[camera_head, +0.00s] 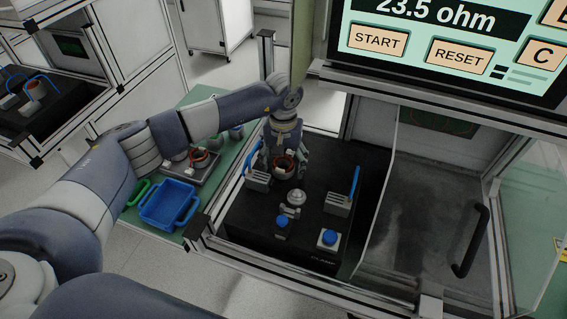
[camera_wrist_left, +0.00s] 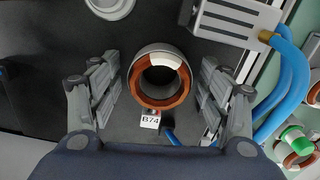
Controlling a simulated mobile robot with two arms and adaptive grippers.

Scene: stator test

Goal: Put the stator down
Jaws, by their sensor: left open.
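The stator (camera_head: 283,169), a ring with copper windings, is on the black test fixture (camera_head: 250,222) in the head view. In the wrist view my left gripper (camera_wrist_left: 160,75) is open, with one finger on each side of the stator and a visible gap on both sides. My right gripper is not in view.
Blue-handled clamps (camera_head: 340,203) flank the fixture. A screen (camera_head: 440,40) reads 23.5 ohm. A blue bin (camera_head: 168,204) and another stator (camera_head: 203,158) are on the green table at left.

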